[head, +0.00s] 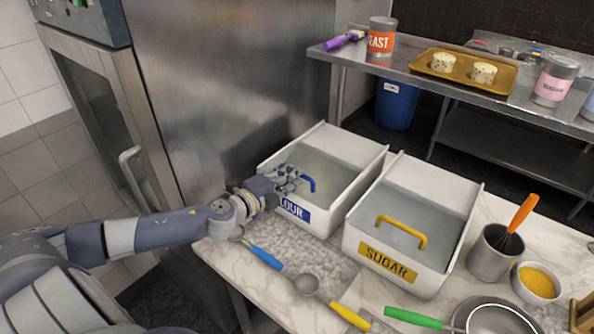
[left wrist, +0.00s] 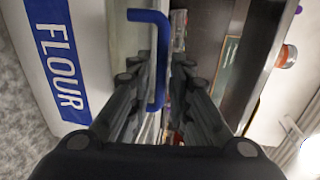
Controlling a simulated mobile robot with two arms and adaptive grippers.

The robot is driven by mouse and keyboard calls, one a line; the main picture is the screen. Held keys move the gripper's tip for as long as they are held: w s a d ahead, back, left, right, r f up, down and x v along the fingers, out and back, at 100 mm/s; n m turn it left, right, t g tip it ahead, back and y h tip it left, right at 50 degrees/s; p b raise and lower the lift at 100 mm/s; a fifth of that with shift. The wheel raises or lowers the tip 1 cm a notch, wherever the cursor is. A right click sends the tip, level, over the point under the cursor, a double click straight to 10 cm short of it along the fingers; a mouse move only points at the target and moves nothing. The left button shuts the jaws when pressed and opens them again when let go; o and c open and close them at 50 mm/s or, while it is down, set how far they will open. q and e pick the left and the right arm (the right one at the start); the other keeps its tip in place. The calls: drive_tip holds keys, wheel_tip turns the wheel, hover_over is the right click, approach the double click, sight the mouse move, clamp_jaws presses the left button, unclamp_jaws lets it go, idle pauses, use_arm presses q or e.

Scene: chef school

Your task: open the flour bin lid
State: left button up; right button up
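The flour bin (head: 345,203) is a white box with a blue FLOUR label (head: 292,209), which also shows in the left wrist view (left wrist: 62,60). Its clear lid (head: 325,163) appears down and has a blue handle (head: 310,183). My left gripper (head: 289,178) is over the front of the bin, at the handle. In the left wrist view its fingers (left wrist: 160,85) are apart, with a gap between them. The blue handle (left wrist: 162,45) shows in this gap; I cannot tell whether a finger touches it. My right gripper is not in view.
The sugar bin (head: 400,275) with a yellow handle stands close on the right. A steel cabinet (head: 230,90) rises on the left. Measuring spoons (head: 268,258), a steel cup with an orange whisk (head: 493,255) and a yellow-filled bowl (head: 538,282) are on the marble counter.

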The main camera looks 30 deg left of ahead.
use_arm(q)
drive_tip(key=shift+p+x, duration=0.4)
drive_tip(key=shift+x, duration=1.1)
clamp_jaws()
